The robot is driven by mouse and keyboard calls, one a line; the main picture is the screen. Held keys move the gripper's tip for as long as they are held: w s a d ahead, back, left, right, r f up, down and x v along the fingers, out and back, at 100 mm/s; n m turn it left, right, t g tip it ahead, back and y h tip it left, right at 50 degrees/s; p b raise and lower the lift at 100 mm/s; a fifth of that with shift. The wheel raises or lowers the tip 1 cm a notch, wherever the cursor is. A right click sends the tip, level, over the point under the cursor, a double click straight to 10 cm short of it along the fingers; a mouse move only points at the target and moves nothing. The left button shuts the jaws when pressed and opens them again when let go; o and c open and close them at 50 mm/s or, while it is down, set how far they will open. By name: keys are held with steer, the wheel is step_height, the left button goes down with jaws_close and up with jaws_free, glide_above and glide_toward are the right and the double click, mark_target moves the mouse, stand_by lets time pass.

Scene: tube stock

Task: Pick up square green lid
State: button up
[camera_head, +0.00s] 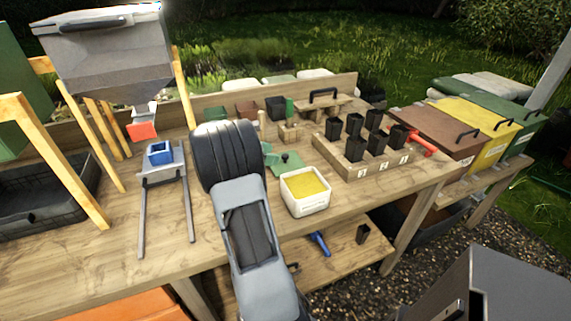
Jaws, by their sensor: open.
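The square green lid (287,167) lies flat on the wooden bench, with a small dark knob on top. It is just right of my arm's dark rounded link and behind a white tub of yellow material (296,207). My arm reaches up from the bottom middle over the bench and covers the area left of the lid. My gripper's fingers do not show; they are hidden behind my arm.
A wooden rack (347,170) with several black pots and a red-handled tool (424,144) stand to the right. A grey hopper (105,55) stands over a blue container (159,153) at left. Small pots and a wooden block line the back.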

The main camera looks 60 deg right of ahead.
mark_target(285, 155)
steer(key=shift+x, duration=3.15)
steer(key=shift+s+a, duration=0.1)
steer(key=shift+a, duration=0.05)
steer(key=shift+r, duration=0.1)
steer(key=c, duration=1)
steer(key=shift+o, duration=0.2)
steer(key=shift+r, duration=0.1)
